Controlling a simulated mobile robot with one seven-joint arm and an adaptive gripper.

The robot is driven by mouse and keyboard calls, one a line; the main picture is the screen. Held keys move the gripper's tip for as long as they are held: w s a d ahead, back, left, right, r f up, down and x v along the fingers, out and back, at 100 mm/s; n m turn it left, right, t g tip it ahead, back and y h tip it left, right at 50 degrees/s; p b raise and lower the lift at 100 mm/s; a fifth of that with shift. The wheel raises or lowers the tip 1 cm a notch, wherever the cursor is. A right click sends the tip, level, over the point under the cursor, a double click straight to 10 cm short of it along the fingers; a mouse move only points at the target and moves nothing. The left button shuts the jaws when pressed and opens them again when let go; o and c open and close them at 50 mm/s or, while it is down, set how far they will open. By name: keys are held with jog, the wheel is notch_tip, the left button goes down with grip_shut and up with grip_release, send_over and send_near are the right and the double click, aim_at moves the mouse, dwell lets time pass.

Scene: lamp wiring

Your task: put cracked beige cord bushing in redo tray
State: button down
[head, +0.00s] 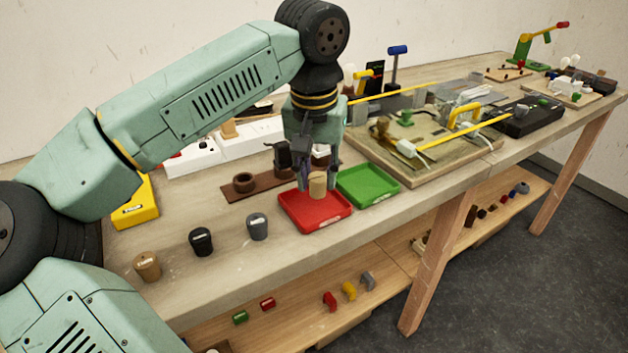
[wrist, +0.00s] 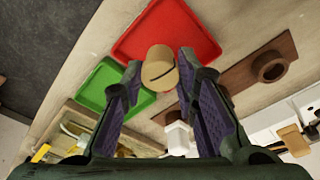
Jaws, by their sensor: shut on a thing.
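The beige cord bushing (head: 317,185) is held between the fingertips of my gripper (head: 318,188), which is shut on it. In the head view it appears over the red tray (head: 298,222), near the tray's back right part. In the wrist view the bushing (wrist: 158,70) sits between my gripper's fingers (wrist: 157,82), with the red tray (wrist: 180,28) behind it. I cannot tell whether the bushing touches the tray floor. No crack can be made out at this size. No label reading redo is legible on the red tray.
A green tray (head: 368,185) stands close to the right of the red one. A brown holder (head: 243,183) with round sockets lies behind. Tan (head: 146,266), black (head: 201,242) and grey (head: 257,226) bushings stand along the front. A wooden board with fixtures (head: 440,165) is further right.

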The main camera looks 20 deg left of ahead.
aim_at(314, 188)
jog(key=shift+w+a, duration=0.35)
jog(key=shift+a, duration=0.2)
notch_tip(314, 188, down, 3)
jog(key=shift+r+p, duration=0.1)
jog(key=shift+p, duration=0.5)
jog(key=shift+d+f, duration=0.1)
jog(key=shift+f, duration=0.35)
jog(key=shift+f, duration=0.1)
jog(key=c, duration=1.2)
grip_release()
jog(key=shift+c, duration=0.2)
jog(key=r, duration=0.4)
jog(key=s+r, duration=0.1)
jog(key=r, duration=0.3)
jog(key=s+r+b, duration=0.1)
jog(key=r, duration=0.3)
jog(key=shift+d+r, duration=0.1)
